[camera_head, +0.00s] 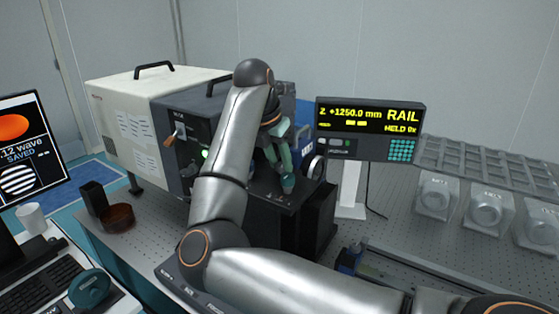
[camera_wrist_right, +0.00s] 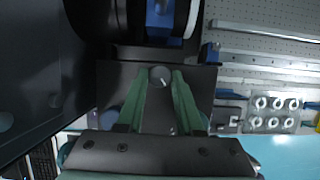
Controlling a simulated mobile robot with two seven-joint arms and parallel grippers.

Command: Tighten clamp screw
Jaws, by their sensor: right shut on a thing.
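The clamp screw shows in the right wrist view as a small round grey knob (camera_wrist_right: 159,76) with a pale line on it, between my green fingertips. My forearm hides part of the dark instrument (camera_head: 180,118) behind. My left gripper is not in view.
A display (camera_head: 369,128) reads "Z +1250.0 mm", "RAIL" and "HELD 0x". Several square mounts (camera_head: 437,196) and a grey tray (camera_head: 490,163) are at right. A brown dish (camera_head: 117,217), monitor (camera_head: 22,150) and keyboard (camera_head: 40,285) are at left. Perforated tabletop lies bare around (camera_head: 420,235).

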